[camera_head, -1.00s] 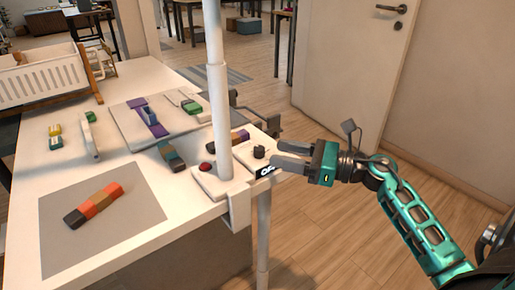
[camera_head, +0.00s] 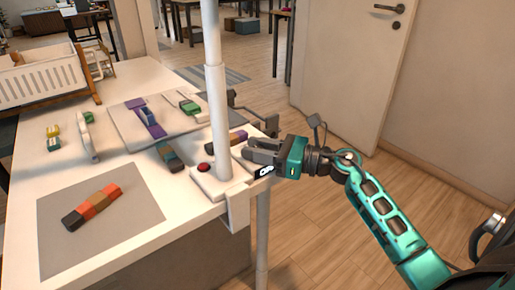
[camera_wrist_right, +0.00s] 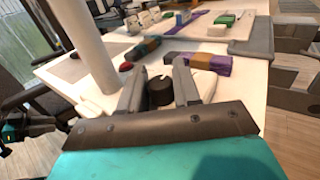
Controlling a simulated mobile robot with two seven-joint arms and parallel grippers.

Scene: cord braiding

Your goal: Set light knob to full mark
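The light knob (camera_wrist_right: 159,91) is a dark round knob on a pale base at the table's corner. In the right wrist view it sits between the two fingers of my right gripper (camera_wrist_right: 158,82). The fingers are apart, one on each side of the knob; I cannot tell whether they touch it. In the head view my right gripper (camera_head: 250,150) comes in from the right over the base and hides the knob. A small black panel with white marks (camera_head: 264,172) shows on the base's front; its marks are too small to read. The full mark cannot be made out.
A white post (camera_head: 219,110) stands just left of the knob, clamped to the table edge. A red button (camera_head: 204,167) is at its foot. Colored blocks lie on the table (camera_head: 140,190), one orange and black (camera_head: 92,207) on a grey mat. Floor to the right is clear.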

